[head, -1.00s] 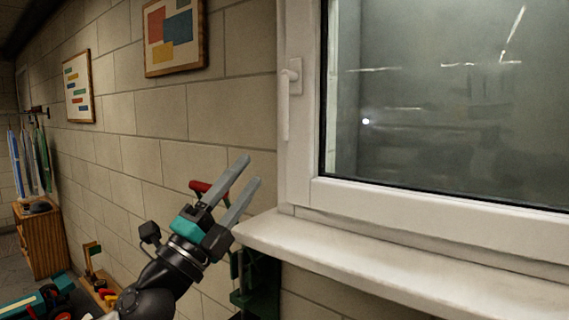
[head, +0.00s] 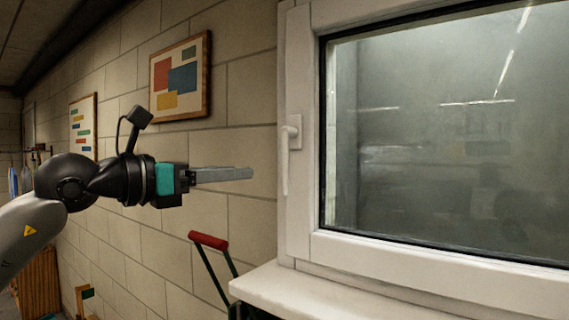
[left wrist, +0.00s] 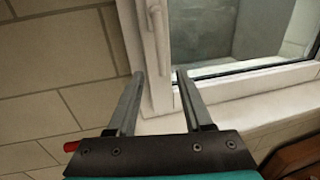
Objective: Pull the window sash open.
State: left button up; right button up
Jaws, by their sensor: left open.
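The window sash (head: 298,215) is a white frame around a large glass pane, and it looks flush in its outer frame. Its white handle (head: 288,155) is on the left upright and hangs straight down. In the left wrist view the handle (left wrist: 157,50) shows just ahead, between the lines of my two fingers. My left gripper (head: 250,173) is open and empty, level, pointing right at the handle, a short way left of it and apart from it. Its two fingers (left wrist: 160,75) stand well apart in the left wrist view. My right gripper is out of view.
A white sill (head: 330,296) juts out below the window. A red-handled tool or cart grip (head: 208,240) stands by the wall under my left gripper. Framed pictures (head: 180,77) hang on the block wall. The space between my left gripper and the handle is clear.

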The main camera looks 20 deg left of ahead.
aim_at(282, 169)
pick_arm(q)
jog(key=p+x, duration=0.4)
jog(key=x, duration=0.7)
jog(key=shift+w+d+r, duration=0.15)
jog(key=shift+d, duration=0.05)
jog(key=shift+w+d, duration=0.25)
jog(key=shift+w, duration=0.2)
jog(key=shift+c, duration=0.4)
grip_shut()
